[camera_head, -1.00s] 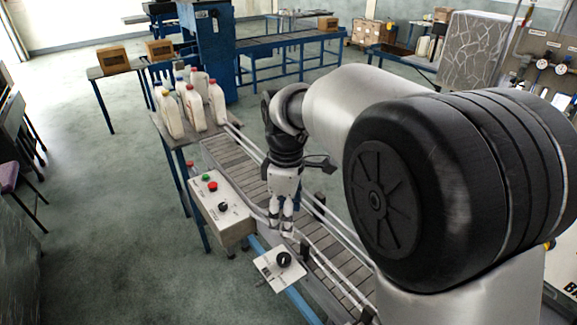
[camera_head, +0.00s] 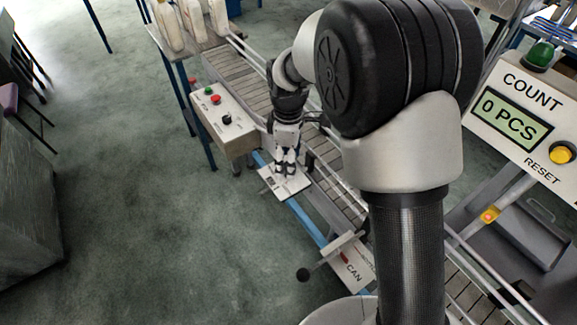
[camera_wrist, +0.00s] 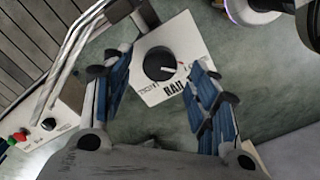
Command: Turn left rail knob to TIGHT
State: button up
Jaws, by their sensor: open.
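The rail knob (camera_wrist: 159,64) is a round black dial on a white plate (camera_wrist: 188,38) in the wrist view. A pale and red pointer mark on it points right, toward the lettering on the right of the plate. The plate is lettered RAIL, with small words on either side that are hard to read. My gripper (camera_head: 287,170) is open and points down over this plate in the head view. In the wrist view its fingers stand on either side of the knob, apart from each other. The knob is hidden by my gripper in the head view.
A control box (camera_head: 224,118) with green and red buttons and a black knob stands left of my gripper. The conveyor (camera_head: 262,96) runs behind it. White jugs (camera_head: 194,20) stand at the back. A count panel (camera_head: 524,115) reading 0 PCS is at the right.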

jog(key=shift+f, duration=1.2)
jog(key=shift+c, duration=0.4)
jog(key=c, duration=1)
